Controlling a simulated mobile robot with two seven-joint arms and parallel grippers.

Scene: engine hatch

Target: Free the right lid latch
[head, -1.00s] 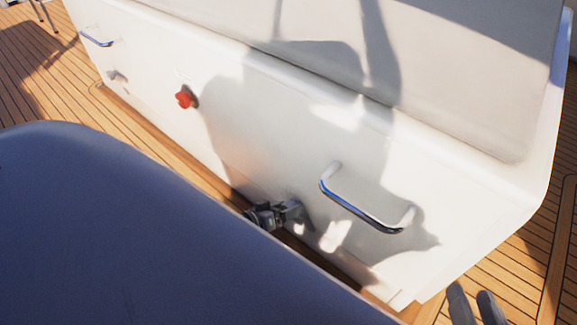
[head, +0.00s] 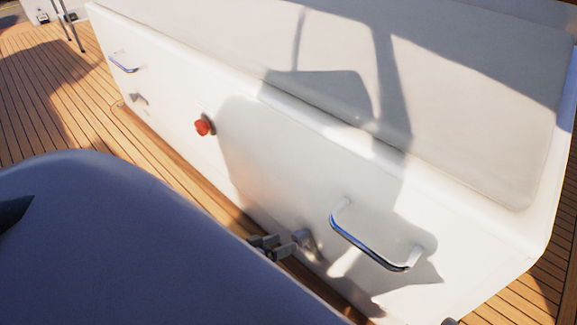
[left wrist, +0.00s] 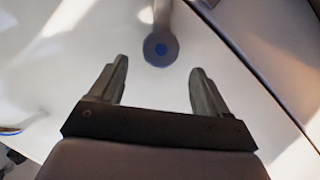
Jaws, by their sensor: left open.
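The right lid latch (head: 305,241) is a small grey fitting low on the white hatch front, left of the right chrome handle. My left gripper (head: 284,246) is just left of the latch in the head view. In the left wrist view my left gripper (left wrist: 158,80) is open and empty, with the latch's round end beyond the gap between the fingertips. Only a dark tip of my right gripper (head: 450,322) shows at the bottom edge.
The right chrome handle (head: 372,245) stands out close by the latch. A red knob (head: 203,126), a left latch (head: 139,99) and a left handle (head: 124,66) lie farther left. A large blue-grey rounded surface (head: 130,250) fills the foreground, with wooden deck (head: 60,95) beyond.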

